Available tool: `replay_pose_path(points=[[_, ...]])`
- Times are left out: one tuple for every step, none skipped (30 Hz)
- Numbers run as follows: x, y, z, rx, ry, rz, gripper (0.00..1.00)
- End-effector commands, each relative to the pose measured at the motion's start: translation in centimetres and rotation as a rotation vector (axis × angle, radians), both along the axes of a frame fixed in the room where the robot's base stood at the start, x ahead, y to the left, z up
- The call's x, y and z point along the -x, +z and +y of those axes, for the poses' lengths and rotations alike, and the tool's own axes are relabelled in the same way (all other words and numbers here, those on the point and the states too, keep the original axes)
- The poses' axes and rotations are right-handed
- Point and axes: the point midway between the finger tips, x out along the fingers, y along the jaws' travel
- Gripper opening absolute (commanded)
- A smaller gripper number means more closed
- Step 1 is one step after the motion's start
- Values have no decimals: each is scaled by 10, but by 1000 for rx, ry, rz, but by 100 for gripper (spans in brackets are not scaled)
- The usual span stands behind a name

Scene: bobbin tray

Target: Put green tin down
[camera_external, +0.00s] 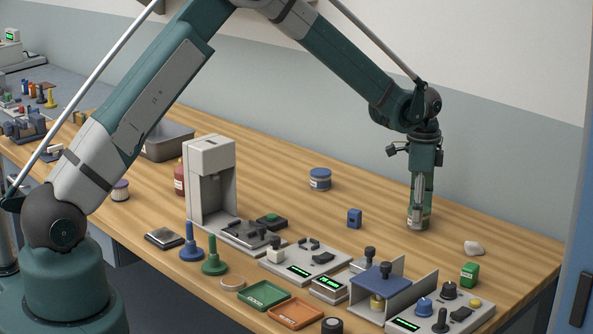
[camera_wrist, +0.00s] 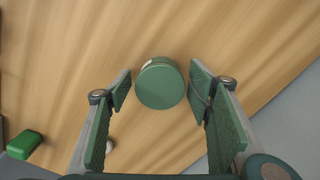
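The green tin (camera_external: 418,221) stands on the wooden table at the right, directly under my gripper. In the wrist view the tin's round green lid (camera_wrist: 160,86) lies between my two fingers. My gripper (camera_wrist: 161,88) is open, with a narrow gap showing on each side of the tin. In the external view my gripper (camera_external: 419,204) points straight down, its fingers low around the tin's upper part. The tin looks upright; part of its side is hidden by the fingers.
A pale stone (camera_external: 474,247) and a green box (camera_external: 469,274) lie to the right and front. A blue block (camera_external: 355,218) and a blue tin (camera_external: 320,179) stand to the left. Devices with knobs (camera_external: 440,314) line the front edge. Table behind the tin is clear.

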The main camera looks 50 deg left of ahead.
Motion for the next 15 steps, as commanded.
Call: replay_pose_path(points=[[0, 0, 0, 0, 0, 0, 51], [0, 0, 0, 0, 0, 0, 51], [0, 0, 0, 0, 0, 0, 51], [0, 0, 0, 0, 0, 0, 51], [0, 0, 0, 0, 0, 0, 51], [0, 0, 0, 0, 0, 0, 51], [0, 0, 0, 0, 0, 0, 51], [0, 0, 0, 0, 0, 0, 51], [0, 1, 0, 0, 0, 0, 51], [0, 1, 0, 0, 0, 0, 51], [0, 2, 0, 0, 0, 0, 51], [0, 3, 0, 0, 0, 0, 51], [0, 4, 0, 0, 0, 0, 51], [0, 6, 0, 0, 0, 0, 51], [0, 8, 0, 0, 0, 0, 51]])
